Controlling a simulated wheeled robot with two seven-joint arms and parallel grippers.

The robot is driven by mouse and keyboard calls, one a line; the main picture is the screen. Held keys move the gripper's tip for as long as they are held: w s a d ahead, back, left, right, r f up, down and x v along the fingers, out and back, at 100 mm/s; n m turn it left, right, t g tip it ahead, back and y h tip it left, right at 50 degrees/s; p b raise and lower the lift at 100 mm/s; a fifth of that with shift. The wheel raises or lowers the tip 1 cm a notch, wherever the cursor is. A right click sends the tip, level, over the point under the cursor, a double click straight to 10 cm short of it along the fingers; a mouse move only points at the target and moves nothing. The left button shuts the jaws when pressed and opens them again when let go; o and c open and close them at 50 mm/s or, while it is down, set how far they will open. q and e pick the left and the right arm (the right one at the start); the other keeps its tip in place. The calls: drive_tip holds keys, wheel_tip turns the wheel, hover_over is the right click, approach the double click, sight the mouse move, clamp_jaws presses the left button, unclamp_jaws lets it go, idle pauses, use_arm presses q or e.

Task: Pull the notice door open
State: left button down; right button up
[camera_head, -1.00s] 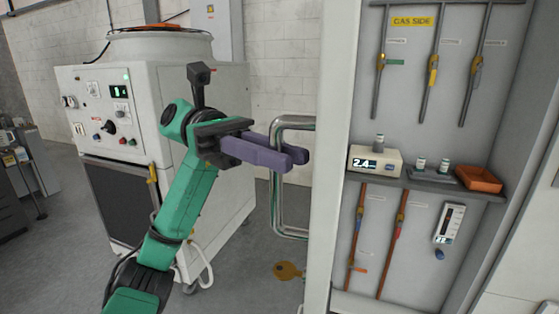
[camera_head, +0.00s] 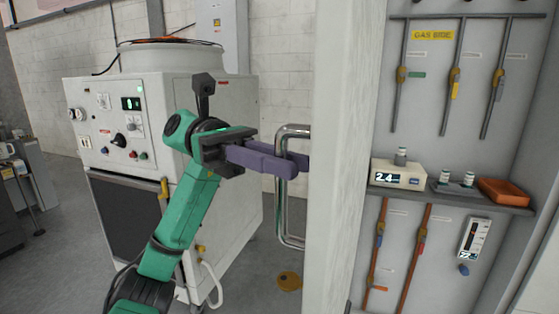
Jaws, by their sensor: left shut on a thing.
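The notice door (camera_head: 345,150) is a pale panel seen nearly edge-on in the middle of the head view, standing open beside the cabinet's inside. Its shiny metal bar handle (camera_head: 283,215) is on the door's left side. My left gripper (camera_head: 296,163) comes in from the left with its purple fingers at the upper part of the handle's upright bar. It is shut on the handle, and the fingertips are partly hidden by the bar and the door's edge. My right gripper is not in view.
The cabinet (camera_head: 430,120) on the right holds pipes, a shelf with a meter (camera_head: 399,174) and an orange tray (camera_head: 504,191). A white machine (camera_head: 222,110) stands behind my left arm. A round yellow-brown thing (camera_head: 289,281) is on the floor below the handle.

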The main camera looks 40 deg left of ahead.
use_arm(q)
drive_tip(key=c, duration=0.8)
unclamp_jaws()
drive_tip(key=shift+c, duration=0.2)
drive_tip(key=w+a+p, duration=0.1)
drive_tip(key=w+a, duration=0.1)
drive_tip(key=a, duration=1.2)
drive_tip(key=shift+a, duration=0.2)
